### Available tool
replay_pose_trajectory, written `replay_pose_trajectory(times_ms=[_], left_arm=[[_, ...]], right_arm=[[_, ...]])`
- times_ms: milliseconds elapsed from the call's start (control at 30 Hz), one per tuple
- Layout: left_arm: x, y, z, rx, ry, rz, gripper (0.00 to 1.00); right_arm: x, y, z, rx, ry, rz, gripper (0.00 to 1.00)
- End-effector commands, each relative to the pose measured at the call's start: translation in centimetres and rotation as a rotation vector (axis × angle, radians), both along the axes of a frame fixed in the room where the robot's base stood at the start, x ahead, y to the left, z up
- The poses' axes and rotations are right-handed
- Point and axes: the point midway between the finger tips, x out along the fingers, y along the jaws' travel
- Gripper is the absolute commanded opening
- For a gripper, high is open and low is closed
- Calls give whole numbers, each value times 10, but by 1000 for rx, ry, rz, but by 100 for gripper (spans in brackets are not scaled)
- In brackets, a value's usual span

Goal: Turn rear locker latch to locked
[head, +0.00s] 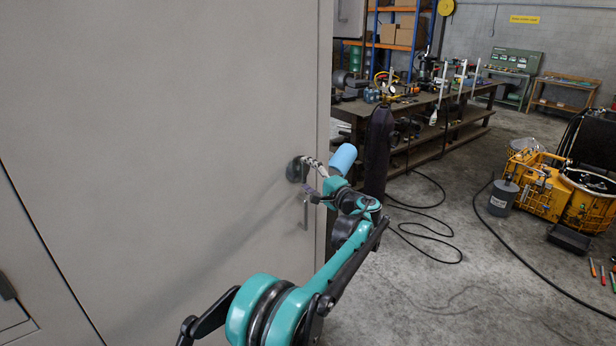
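The grey locker (160,120) fills the left of the head view, with its door face shut and flat. A dark round latch (295,170) sits near the door's right edge. A slim vertical handle (306,213) is just below it. My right gripper is not in view.
A long workbench (440,100) with tools stands behind, right of the locker. A dark upright cylinder (378,150) stands near its close end. Black cables (430,235) lie on the floor. Yellow machinery (540,185) is at the right. The floor right of my arm is mostly open.

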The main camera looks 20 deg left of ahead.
Motion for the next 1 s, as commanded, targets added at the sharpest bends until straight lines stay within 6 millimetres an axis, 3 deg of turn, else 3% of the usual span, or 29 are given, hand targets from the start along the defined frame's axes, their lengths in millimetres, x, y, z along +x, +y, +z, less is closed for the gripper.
replay_pose_trajectory(times_ms=[433, 800, 1000], left_arm=[[-5, -8, 0, 2, 1, -2, 86], [-51, -67, 0, 1, 1, -3, 86], [-69, -89, 0, 1, 1, -2, 86]], right_arm=[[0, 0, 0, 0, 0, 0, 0], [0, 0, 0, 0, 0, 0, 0], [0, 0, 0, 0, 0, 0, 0]])
